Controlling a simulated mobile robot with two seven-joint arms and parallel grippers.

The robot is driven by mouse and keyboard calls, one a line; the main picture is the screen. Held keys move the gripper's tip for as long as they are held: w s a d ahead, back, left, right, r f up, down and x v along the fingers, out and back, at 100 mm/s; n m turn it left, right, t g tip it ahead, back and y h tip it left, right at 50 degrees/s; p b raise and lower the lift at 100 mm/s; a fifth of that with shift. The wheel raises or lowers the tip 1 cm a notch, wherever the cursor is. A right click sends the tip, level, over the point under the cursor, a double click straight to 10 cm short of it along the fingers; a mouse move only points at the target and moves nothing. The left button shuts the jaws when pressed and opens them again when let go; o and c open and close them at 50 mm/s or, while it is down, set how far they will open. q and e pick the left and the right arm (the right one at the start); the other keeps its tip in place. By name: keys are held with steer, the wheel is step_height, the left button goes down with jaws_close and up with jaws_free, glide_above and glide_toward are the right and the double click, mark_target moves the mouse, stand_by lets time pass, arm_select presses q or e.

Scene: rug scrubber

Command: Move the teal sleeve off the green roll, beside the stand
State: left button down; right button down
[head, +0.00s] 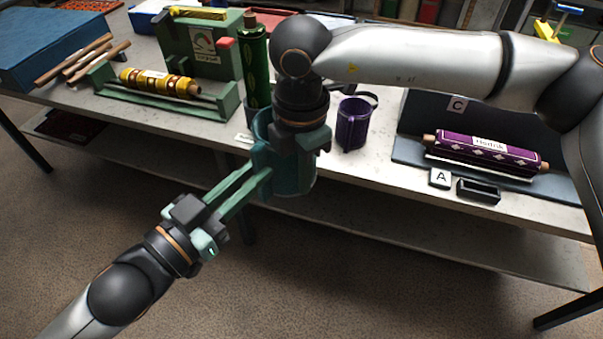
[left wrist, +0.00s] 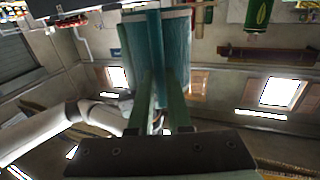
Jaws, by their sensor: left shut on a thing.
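The teal sleeve (head: 287,177) is held in the air in front of the table's front edge, off the green roll. It also shows in the left wrist view (left wrist: 176,45). My left gripper (head: 258,180) is shut on the sleeve, with its green fingers on the sleeve's near left side. The green roll (head: 253,65) stands upright on the table behind the sleeve; its lower end is partly hidden. My right gripper (head: 309,140) points down right at the sleeve's top. Its fingers are hidden, so I cannot tell whether it is open.
A yellow roll (head: 160,83) lies in a cradle at left. A purple cup-shaped sleeve (head: 353,124) stands right of centre. A purple roll (head: 487,150) lies near block A (head: 440,178). My right arm crosses over the table.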

arm_select(q)
steer(key=shift+s+d+r, duration=0.1)
steer(key=shift+s+d, duration=0.1)
steer(key=shift+s, duration=0.05)
stand_by(0.5)
steer(key=c, duration=1.1)
jaws_free()
steer(key=o, duration=0.3)
steer(key=shift+o, duration=0.2)
steer(key=shift+w+a, duration=0.1)
steer(key=shift+f, duration=0.2)
